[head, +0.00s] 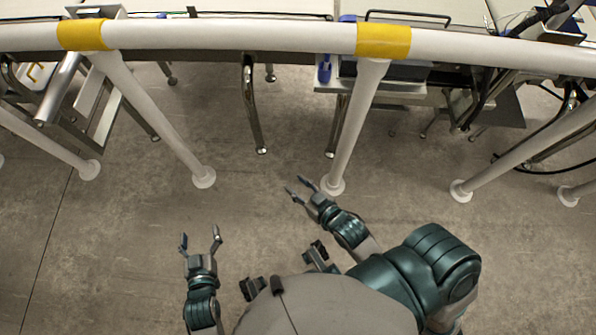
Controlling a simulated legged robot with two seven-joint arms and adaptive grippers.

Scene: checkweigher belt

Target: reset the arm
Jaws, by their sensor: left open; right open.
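My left gripper (200,244) is open and empty, low at the left of the picture centre, with its two fingers pointing up toward the rail. My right gripper (298,189) is open and empty near the middle, its fingers pointing up and to the left. The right gripper is close in the picture to the foot of a white post (353,125). I cannot tell how far apart they are in depth. Both grippers are seen above bare floor, and neither appears to touch anything.
A white rail (230,34) with yellow bands (384,41) curves across the top, on several white posts with round feet. Behind it are metal table legs (252,105), a dark-fronted unit (395,70) and cables at the right. The grey floor (120,255) is clear around my grippers.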

